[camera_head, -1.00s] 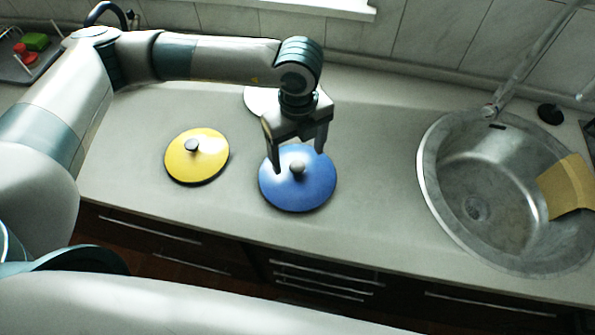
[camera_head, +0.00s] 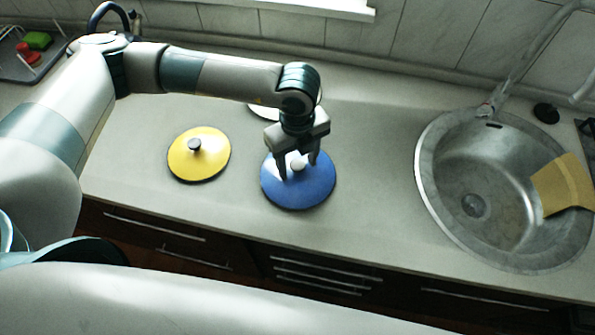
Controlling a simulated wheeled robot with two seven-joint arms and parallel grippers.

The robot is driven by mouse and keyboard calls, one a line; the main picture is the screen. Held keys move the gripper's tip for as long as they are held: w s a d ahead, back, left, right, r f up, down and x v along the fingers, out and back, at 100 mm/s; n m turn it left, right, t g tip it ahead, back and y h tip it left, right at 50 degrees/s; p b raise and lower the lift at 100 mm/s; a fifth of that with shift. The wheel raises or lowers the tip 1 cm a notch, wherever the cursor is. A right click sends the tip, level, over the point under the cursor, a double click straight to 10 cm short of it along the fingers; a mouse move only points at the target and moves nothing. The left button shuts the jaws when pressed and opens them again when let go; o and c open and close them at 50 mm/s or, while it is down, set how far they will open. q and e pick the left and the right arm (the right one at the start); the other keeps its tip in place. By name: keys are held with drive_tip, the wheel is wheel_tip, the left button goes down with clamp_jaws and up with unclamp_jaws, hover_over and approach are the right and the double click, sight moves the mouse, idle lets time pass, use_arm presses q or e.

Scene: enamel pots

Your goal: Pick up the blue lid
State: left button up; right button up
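The blue lid (camera_head: 299,196) lies on the counter near the middle of the view, with a pale round knob (camera_head: 297,161) on top. My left gripper (camera_head: 298,170) is directly over the lid. Its two fingers are apart, one on each side of the knob, with gaps visible between fingers and knob. The gripper hides the far part of the lid. My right gripper is not in view.
A white lid (camera_head: 262,110) is partly hidden behind my arm. A steel sink (camera_head: 480,215) with a yellow cloth (camera_head: 563,185) is at the right. The counter (camera_head: 375,190) between is clear.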

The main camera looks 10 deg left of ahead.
sight(301, 164)
use_arm(q)
drive_tip(key=shift+s, duration=0.15)
drive_tip(key=c, duration=0.9)
drive_tip(key=shift+o, duration=0.2)
drive_tip(key=shift+f, duration=0.1)
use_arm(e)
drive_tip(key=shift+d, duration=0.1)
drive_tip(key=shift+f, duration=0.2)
